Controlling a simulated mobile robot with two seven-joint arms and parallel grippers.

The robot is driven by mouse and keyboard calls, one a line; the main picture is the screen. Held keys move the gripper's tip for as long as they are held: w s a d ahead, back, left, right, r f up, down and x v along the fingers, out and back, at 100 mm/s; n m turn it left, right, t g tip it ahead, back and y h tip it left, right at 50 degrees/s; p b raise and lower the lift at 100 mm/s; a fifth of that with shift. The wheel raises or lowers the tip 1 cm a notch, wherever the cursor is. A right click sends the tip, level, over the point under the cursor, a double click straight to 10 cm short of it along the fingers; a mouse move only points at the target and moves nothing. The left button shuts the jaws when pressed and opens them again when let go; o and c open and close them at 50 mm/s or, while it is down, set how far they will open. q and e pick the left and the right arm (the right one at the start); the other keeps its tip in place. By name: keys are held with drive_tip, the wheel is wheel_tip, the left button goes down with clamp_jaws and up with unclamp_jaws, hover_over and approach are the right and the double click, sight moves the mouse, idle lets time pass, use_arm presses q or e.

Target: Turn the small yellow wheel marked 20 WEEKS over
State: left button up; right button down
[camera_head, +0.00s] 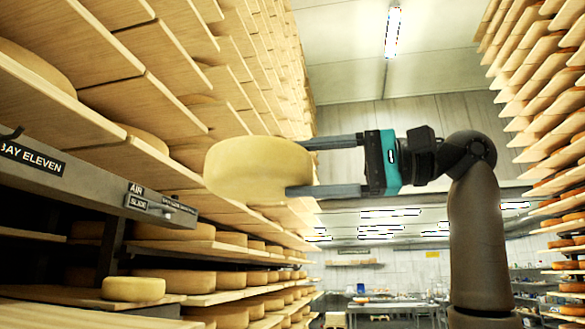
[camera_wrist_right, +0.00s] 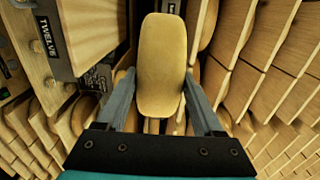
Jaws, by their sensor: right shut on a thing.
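A pale yellow cheese wheel (camera_head: 247,170) is held up in the air in front of the shelves in the head view. My right gripper (camera_head: 298,168) comes from the right and is shut on it, one finger above the other at the wheel's right side. In the right wrist view the wheel (camera_wrist_right: 162,62) stands between the two fingers of my right gripper (camera_wrist_right: 158,80). I can read no 20 WEEKS mark on it. A small yellow wheel (camera_head: 133,289) sits on a lower shelf board at the left; no mark is readable on it. My left gripper is not in view.
Tall wooden shelves (camera_head: 160,55) with many wheels fill the left, close to the held wheel. A grey rail with a BAY ELEVEN sign (camera_head: 32,157) juts out there. Orange wheels line a rack (camera_head: 570,228) at the right. The aisle between is open, with tables (camera_head: 390,305) far back.

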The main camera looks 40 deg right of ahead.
drive_tip(key=shift+p+v, duration=0.35)
drive_tip(key=shift+v, duration=2.9)
drive_tip(key=shift+r, duration=0.15)
